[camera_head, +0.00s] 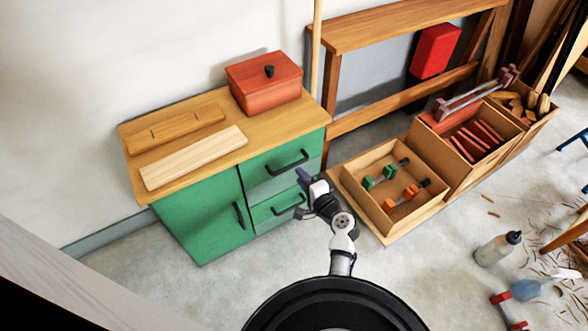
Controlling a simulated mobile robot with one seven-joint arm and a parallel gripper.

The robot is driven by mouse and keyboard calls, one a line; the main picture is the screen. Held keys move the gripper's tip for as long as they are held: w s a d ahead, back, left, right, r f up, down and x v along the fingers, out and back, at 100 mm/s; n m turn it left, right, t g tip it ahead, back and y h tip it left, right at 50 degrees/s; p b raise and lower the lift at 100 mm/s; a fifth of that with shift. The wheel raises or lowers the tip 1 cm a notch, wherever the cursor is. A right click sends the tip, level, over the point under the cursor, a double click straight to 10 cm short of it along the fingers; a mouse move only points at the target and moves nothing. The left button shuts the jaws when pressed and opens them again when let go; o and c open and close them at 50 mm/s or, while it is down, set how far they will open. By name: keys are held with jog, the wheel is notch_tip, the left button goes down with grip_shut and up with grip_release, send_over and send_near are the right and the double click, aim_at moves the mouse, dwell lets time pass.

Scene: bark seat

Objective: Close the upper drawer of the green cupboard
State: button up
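The green cupboard (200,215) stands against the wall with a wooden top. Its right side has an upper drawer (262,170) with a dark bar handle (290,163). Below is a lower drawer (263,212) with a similar handle. How far the upper drawer stands out is hard to tell from this high angle. My gripper (303,177) is in front of the drawers, just below and right of the upper handle in the picture. It hides part of the drawer fronts. Its fingers are too small to show whether they are open, and contact cannot be made out.
A red lidded box (264,86) and two wooden boards (195,157) lie on the cupboard top. Open wooden crates (372,212) stand on the floor to the right, close to my arm. Floor before the cupboard door is clear.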

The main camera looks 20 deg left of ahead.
jog(key=v, duration=0.6)
jog(key=shift+r, duration=0.15)
